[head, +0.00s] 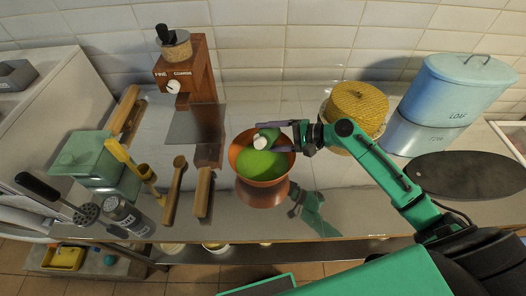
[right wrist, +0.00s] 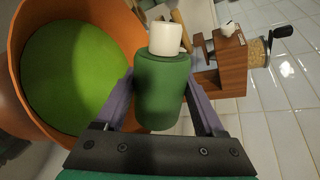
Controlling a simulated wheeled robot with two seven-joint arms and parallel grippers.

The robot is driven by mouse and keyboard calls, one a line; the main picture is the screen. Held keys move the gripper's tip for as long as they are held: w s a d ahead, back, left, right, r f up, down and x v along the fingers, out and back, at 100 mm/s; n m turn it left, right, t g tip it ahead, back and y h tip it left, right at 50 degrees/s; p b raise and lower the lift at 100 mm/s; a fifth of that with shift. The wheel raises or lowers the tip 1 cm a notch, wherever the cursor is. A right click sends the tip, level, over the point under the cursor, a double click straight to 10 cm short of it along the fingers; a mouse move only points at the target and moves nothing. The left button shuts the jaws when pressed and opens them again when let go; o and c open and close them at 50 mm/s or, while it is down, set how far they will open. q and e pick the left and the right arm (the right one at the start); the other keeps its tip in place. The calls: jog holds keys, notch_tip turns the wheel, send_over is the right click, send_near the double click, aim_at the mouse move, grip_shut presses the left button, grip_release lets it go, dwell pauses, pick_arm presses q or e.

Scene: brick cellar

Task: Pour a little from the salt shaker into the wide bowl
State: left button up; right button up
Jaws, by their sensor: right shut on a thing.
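The salt shaker has a green body and a white end. My right gripper (head: 270,137) is shut on the salt shaker (right wrist: 162,90), with one finger on each side of its green body. In the head view the salt shaker (head: 261,142) is above the far part of the wide bowl, looking tipped, its white end lower in the picture than its green part. The wide bowl (head: 286,162) is orange-brown with bright green inside. It also shows at the left of the right wrist view (right wrist: 118,25). No falling grains can be made out. My left gripper is not in view.
A wooden grinder (head: 200,72) stands behind left of the bowl. A yellow woven-topped container (head: 356,105), blue tin (head: 455,90) and dark oval board (head: 468,176) are right. The counter's front edge is close to the bowl.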

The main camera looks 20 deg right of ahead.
jog(key=shift+w+a+f, duration=0.1)
jog(key=shift+w+a, duration=0.05)
jog(key=shift+a, duration=0.15)
jog(key=shift+d, duration=0.25)
jog(key=shift+a+f+b, duration=0.1)
jog(key=shift+a+b, duration=0.15)
jog(key=shift+b, duration=0.05)
jog(key=shift+d+n, duration=0.1)
jog(key=shift+n, duration=0.2)
jog(key=shift+d, duration=0.2)
jog(key=shift+a+f, duration=0.1)
jog(key=shift+a, duration=0.15)
jog(key=shift+d+b, duration=0.2)
jog(key=shift+b, duration=0.1)
